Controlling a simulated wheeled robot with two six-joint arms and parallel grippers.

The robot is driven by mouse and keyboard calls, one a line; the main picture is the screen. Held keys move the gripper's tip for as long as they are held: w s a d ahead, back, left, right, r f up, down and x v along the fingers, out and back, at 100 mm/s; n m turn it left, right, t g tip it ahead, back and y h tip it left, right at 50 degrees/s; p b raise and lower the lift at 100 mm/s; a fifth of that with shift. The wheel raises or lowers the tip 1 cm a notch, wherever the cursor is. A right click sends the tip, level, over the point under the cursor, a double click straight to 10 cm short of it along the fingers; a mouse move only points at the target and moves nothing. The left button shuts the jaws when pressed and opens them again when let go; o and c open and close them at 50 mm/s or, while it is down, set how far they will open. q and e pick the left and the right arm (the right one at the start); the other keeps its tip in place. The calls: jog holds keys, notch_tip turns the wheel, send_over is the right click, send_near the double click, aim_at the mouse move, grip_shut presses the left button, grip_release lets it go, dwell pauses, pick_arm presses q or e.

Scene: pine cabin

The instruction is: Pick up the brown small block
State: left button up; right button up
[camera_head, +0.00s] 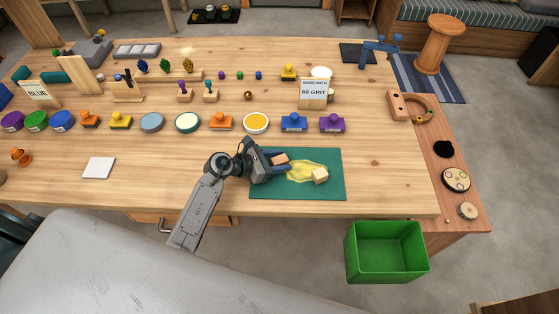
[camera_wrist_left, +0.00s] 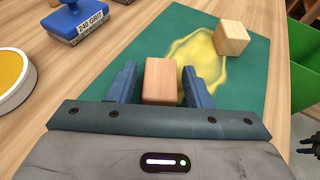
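The brown small block (camera_head: 280,158) lies at the left part of the green mat (camera_head: 330,192). My left gripper (camera_head: 281,161) is over the mat with its blue fingers on both sides of this block. In the left wrist view the brown block (camera_wrist_left: 160,80) is between the fingertips (camera_wrist_left: 158,82), with a narrow gap showing at each side, so the gripper looks open around it. A paler wooden block (camera_head: 320,176) rests on the mat to the right, on a yellow patch; it also shows in the left wrist view (camera_wrist_left: 231,38).
Behind the mat stand a yellow-topped round tin (camera_head: 256,123), a blue stamp-like block (camera_head: 294,122) and a purple one (camera_head: 332,123). A green bin (camera_head: 386,252) is on the floor beyond the table's front edge. A white square (camera_head: 98,167) lies at the left.

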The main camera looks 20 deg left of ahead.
pick_arm(q)
jog(key=c, duration=0.7)
jog(key=shift+c, duration=0.2)
